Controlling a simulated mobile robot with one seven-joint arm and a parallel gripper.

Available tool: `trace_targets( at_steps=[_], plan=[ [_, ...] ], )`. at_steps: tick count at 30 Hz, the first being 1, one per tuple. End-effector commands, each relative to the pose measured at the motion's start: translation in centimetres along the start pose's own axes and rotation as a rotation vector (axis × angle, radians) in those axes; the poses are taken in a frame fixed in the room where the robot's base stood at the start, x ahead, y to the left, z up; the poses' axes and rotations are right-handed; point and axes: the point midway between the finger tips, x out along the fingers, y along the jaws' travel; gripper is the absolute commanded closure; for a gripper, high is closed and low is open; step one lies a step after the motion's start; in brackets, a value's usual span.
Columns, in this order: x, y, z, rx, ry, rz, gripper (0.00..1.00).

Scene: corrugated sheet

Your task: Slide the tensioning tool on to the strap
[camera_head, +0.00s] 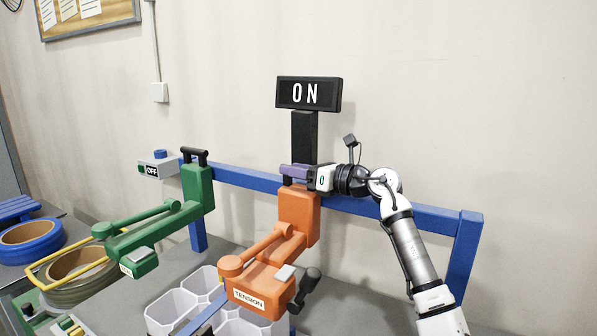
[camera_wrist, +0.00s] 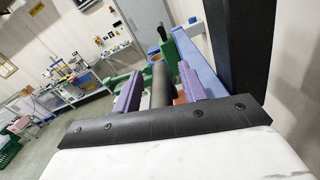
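The orange tensioning tool (camera_head: 270,268), labelled TENSION, stands at the blue rail with its body low in front. A blue band (camera_head: 203,317), which looks like the strap, runs up to the tool's lower left side; whether it enters the tool is hidden. My gripper (camera_head: 290,172) is at the top of the orange tool's upright arm. In the wrist view, its two purple fingers (camera_wrist: 160,88) stand on either side of a black bar handle (camera_wrist: 160,80), with narrow gaps visible. The gripper looks open around the handle.
A green tool (camera_head: 165,225) hangs to the left on the blue rail (camera_head: 250,182). White hexagonal pipes (camera_head: 172,308) lie below. A black ON sign (camera_head: 309,94) stands behind my gripper. An OFF box (camera_head: 158,167) and strap coils (camera_head: 30,242) are at left.

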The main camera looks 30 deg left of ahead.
Motion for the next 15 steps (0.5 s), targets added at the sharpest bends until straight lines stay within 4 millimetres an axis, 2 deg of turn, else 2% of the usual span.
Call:
trace_targets(
  at_steps=[8,11,15],
  plan=[
    [-0.1,0.0,-0.2,0.001,0.003,0.001,0.59],
    [-1.0,-0.1,-0.3,0.001,0.002,-0.001,0.59],
    [-3.6,-0.2,-0.4,-0.001,0.001,-0.003,0.59]
  ],
)
